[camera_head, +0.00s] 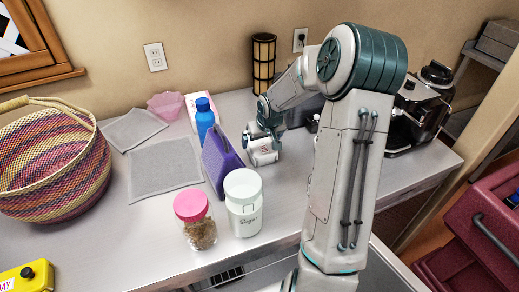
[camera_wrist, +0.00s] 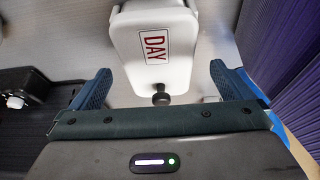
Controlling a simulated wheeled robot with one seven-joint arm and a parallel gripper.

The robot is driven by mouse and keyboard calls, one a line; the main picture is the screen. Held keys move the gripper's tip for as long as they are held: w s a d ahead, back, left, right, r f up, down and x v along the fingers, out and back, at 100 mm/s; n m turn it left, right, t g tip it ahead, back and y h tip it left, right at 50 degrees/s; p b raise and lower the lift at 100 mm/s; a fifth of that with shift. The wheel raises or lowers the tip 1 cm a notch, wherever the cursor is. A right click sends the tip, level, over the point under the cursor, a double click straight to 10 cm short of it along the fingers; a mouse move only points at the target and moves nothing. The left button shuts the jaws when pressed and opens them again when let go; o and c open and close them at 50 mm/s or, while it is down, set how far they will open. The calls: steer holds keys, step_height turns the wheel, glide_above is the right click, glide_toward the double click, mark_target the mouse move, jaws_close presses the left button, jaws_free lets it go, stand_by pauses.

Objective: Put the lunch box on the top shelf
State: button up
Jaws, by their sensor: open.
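A white box with a red-lettered "DAY" label and a dark round knob (camera_wrist: 152,45) is in the wrist view, just ahead of my gripper (camera_wrist: 162,88). Its knob end lies between the two blue-grey fingers, with gaps on both sides. My gripper is open and empty. In the head view my gripper (camera_head: 266,128) is low over the counter, above the white box (camera_head: 263,152), which it partly hides. A yellow box with a similar label and knob (camera_head: 28,277) is at the bottom left. I cannot tell which one is the lunch box.
A purple upright item (camera_head: 220,160) stands close left of the white box, with a blue bottle (camera_head: 204,118) behind it. A sugar canister (camera_head: 243,203) and pink-lidded jar (camera_head: 195,222) stand in front. A coffee machine (camera_head: 422,100) is right. A grey rack (camera_head: 484,55) stands beyond.

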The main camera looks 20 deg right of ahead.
mark_target(260, 143)
steer(key=shift+p+x, duration=0.65)
steer(key=shift+x, duration=1.75)
steer(key=shift+w+d+f, duration=0.15)
steer(key=shift+w+f, duration=0.2)
steer(key=shift+f, duration=0.1)
steer(key=shift+f+b, duration=0.25)
steer(key=shift+b, duration=0.05)
steer(key=c, duration=1)
steer(key=shift+r, duration=0.2)
steer(key=shift+c, duration=0.2)
